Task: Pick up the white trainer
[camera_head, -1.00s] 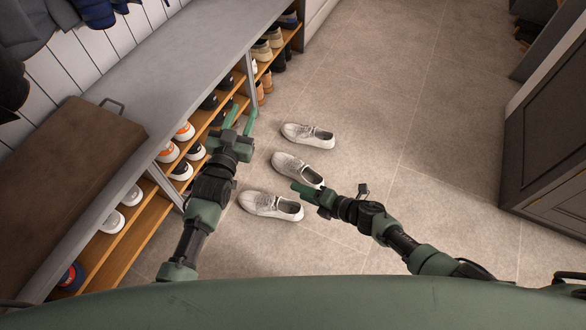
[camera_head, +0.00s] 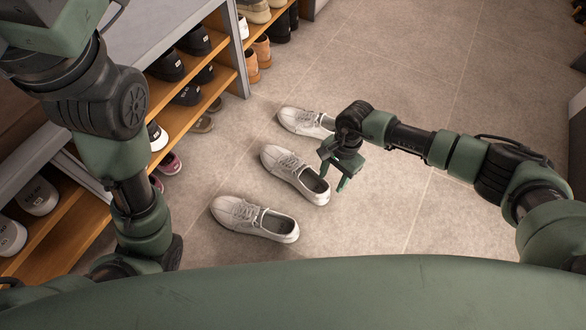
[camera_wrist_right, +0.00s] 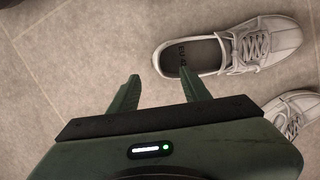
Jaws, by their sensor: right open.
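Three white lace-up trainers lie on the floor in the head view: a far one (camera_head: 302,122), a middle one (camera_head: 292,168) and a near one (camera_head: 252,216). The frames do not show which one the task means. My right gripper (camera_head: 335,175) is open and empty, pointing down beside the heel of the middle trainer. My arm hides part of the far trainer. My left gripper is out of view.
A wooden shoe rack (camera_head: 215,85) with several shoes stands at the left under a grey bench (camera_head: 165,20). Tiled floor (camera_head: 430,220) is clear to the right of the trainers. A dark cabinet edge (camera_head: 577,130) shows at the far right.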

